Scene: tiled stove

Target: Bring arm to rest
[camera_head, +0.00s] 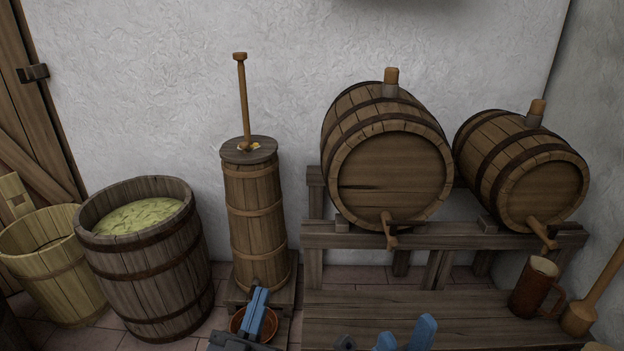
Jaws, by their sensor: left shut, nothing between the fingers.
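My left gripper (259,302), with blue fingers, is at the bottom centre. Its fingers are together with nothing between them. It is in front of the butter churn's foot and covers part of a brown bowl (238,320) there; I cannot tell if it touches the bowl. My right gripper (404,335) is at the bottom edge, in front of the low wooden bench (450,308). Its two blue fingers stand apart with no object seen between them. Most of both arms is out of view.
A wooden churn (255,215) with an upright handle stands behind my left gripper. Two barrels (390,175) (540,185) with taps lie on a rack. A mug (532,290) stands on the bench at right. An open barrel (150,265) and a tub (50,275) stand left.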

